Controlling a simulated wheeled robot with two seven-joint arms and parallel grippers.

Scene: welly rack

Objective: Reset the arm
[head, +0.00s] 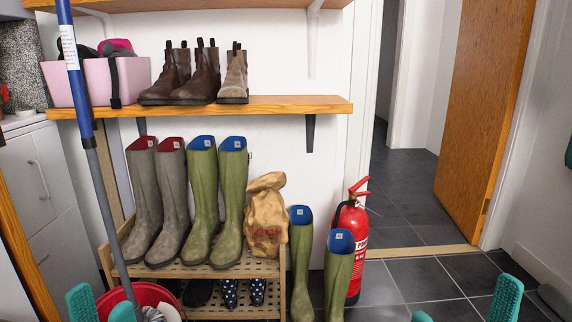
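My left gripper (102,308) shows at the bottom left edge. Its two teal fingers are apart, with nothing visible between them. It is in front of the red bucket (158,292) and the mop's pole (98,175). My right gripper (464,309) shows at the bottom right, its teal fingers wide apart over the dark tiles and empty. Most of both grippers and both arms is below the frame.
Grey and green wellies (203,200) and a paper bag (267,215) stand on the slatted rack (205,270). Two green wellies (338,275) stand on the floor beside a fire extinguisher (355,220). Brown boots (195,78) sit on a shelf (280,105). A doorway opens at right.

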